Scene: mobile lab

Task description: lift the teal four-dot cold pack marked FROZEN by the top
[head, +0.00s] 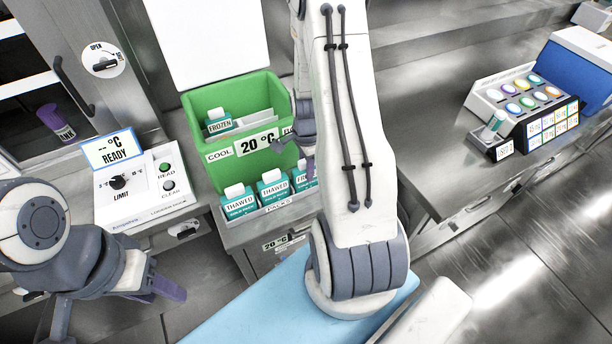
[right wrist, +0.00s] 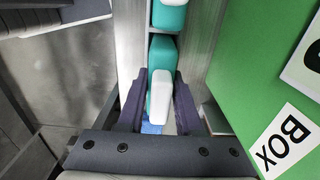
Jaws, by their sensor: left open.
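A teal pack (head: 303,180) with a white cap stands at the right end of the front rack. Its label shows only a first letter F; my right arm hides the rest, and I cannot make out dots. My right gripper (head: 298,154) is just above it. In the right wrist view the open fingers of the right gripper (right wrist: 160,98) are on either side of a white-capped teal pack (right wrist: 160,62), with no clear grip. Another pack marked FROZEN (head: 219,124) is in the green box (head: 205,172). My left gripper (head: 160,288) is open and empty at lower left.
Two packs marked THAWED, one (head: 239,203) and another (head: 273,189), stand to the left in the same rack. The green box wall rises close behind. A control panel (head: 140,208) is at left. A tray of coloured discs (head: 512,100) is on the right bench.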

